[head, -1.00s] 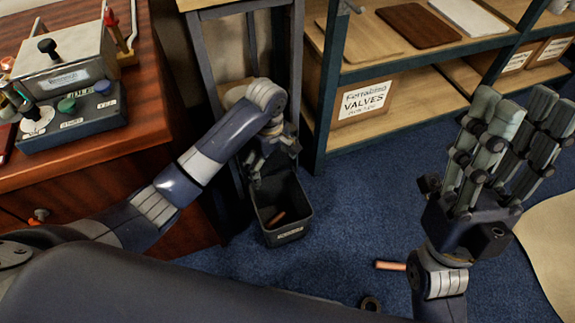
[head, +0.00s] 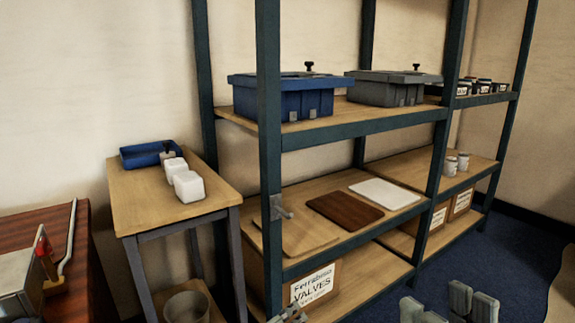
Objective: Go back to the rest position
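My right gripper (head: 447,306) shows only its fingertips at the bottom edge, right of centre. They stand apart with a gap between them, and nothing shows in the gap. Only a small part of my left gripper (head: 290,316) shows at the bottom edge, in front of the valves box; its fingers are too cut off to read. The rest of both arms is out of view.
A shelf rack holds a blue bin (head: 285,98), a grey bin (head: 390,92), boards and a valves box (head: 312,285). A small wooden table (head: 140,212) bears a blue tray (head: 145,155) and white blocks (head: 186,186). Blue floor (head: 515,265) is open at right.

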